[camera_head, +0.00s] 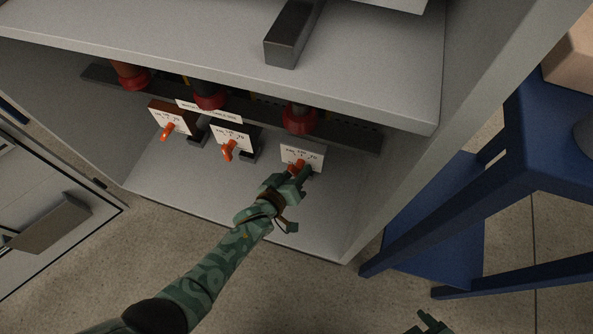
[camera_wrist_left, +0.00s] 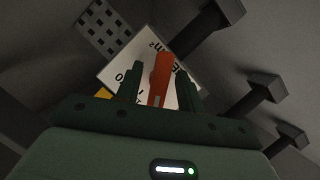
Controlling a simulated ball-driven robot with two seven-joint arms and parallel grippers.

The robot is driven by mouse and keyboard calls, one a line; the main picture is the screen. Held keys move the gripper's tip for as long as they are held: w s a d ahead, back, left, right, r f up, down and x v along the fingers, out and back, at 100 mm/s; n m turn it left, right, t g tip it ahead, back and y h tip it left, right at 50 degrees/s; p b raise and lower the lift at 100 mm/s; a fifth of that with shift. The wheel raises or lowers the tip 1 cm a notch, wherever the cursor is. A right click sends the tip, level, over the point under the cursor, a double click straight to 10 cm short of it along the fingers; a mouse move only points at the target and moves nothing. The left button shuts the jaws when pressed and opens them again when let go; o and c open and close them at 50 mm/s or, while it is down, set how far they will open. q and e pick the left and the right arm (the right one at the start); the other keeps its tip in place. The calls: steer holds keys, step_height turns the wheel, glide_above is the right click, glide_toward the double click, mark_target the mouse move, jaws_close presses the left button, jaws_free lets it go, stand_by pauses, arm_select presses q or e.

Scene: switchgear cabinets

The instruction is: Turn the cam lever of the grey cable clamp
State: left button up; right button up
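The grey cable clamp is the rightmost of three clamps low in the cabinet; its white label plate (camera_head: 303,154) shows, and its body is mostly hidden. Its orange cam lever (camera_head: 297,166) is partly covered by my left gripper (camera_head: 299,176), which reaches in from below. In the left wrist view, the lever (camera_wrist_left: 161,75) stands between the two dark green fingers of the left gripper (camera_wrist_left: 160,88), in front of the label plate (camera_wrist_left: 130,62). The fingers are apart, with a visible gap on the lever's left side. My right gripper (camera_head: 431,322) shows only partly at the bottom edge.
A brown clamp (camera_head: 172,114) and a black clamp (camera_head: 233,137), each with an orange lever, sit left of the grey one. A cabinet shelf (camera_head: 200,45) overhangs them. The cabinet's side wall (camera_head: 440,130) and a blue stand (camera_head: 470,200) lie to the right.

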arm_select(q)
jaws_close()
steer(key=shift+a+n+h, duration=0.1)
steer(key=shift+n+h, duration=0.7)
steer(key=shift+n, duration=0.4)
steer(key=n+h, duration=0.1)
steer(key=n, duration=0.2)
steer(key=shift+h, duration=0.3)
steer(key=shift+n, duration=0.4)
steer(key=shift+s, duration=0.1)
jaws_free()
